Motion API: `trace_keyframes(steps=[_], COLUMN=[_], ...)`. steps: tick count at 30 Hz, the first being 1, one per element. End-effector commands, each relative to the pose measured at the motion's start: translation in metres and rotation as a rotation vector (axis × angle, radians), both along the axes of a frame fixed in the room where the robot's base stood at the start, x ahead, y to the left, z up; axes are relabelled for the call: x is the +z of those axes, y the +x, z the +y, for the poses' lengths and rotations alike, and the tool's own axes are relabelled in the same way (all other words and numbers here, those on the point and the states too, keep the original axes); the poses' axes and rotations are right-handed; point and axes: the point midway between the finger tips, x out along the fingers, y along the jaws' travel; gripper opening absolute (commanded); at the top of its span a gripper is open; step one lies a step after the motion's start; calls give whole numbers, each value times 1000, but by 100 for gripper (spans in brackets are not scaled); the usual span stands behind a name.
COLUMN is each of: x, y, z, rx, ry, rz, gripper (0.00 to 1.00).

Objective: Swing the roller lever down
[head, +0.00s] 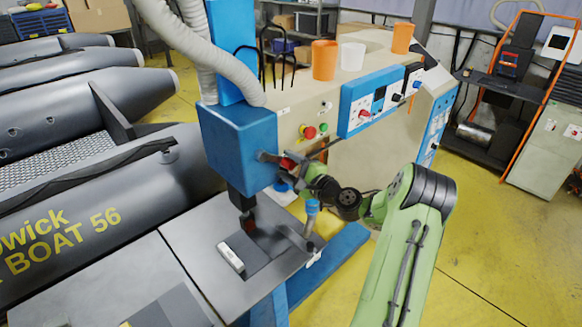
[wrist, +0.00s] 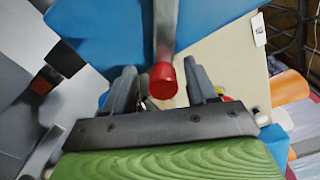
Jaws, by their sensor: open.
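The roller lever is a grey rod with a red knob, on the side of the machine's blue head box (head: 238,147). In the wrist view the lever (wrist: 165,35) comes down from the top, and its red knob (wrist: 163,80) sits between my two fingers. In the head view the red knob (head: 288,163) is partly hidden by my gripper (head: 298,160). My gripper is open, with a finger on each side of the knob (wrist: 158,68). The wrist view shows gaps beside the knob; I cannot tell whether either finger touches the lever.
A beige control cabinet (head: 370,135) with buttons stands behind my gripper, with orange and white cups on top. A grey work table (head: 205,235) lies below the blue box. Grey inflatable boats (head: 110,185) fill the left.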

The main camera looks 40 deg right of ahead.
Motion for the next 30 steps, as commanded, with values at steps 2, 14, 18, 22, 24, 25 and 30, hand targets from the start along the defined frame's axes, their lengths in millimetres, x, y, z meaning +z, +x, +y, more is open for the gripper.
trace_keyframes(steps=[2, 14, 18, 22, 24, 25, 30], x=[0, -3, -2, -1, 0, 0, 0], y=[-4, -105, -137, -153, -156, -156, -156], z=[-1, -16, -20, -22, -22, -22, -22], rx=[-2, -8, -5, -1, -1, -1, 0], ry=[-1, 2, 1, 0, 0, 0, 0], rz=[0, 2, 0, 0, 0, 0, 1], gripper=[57, 57, 57, 57, 57, 57, 57])
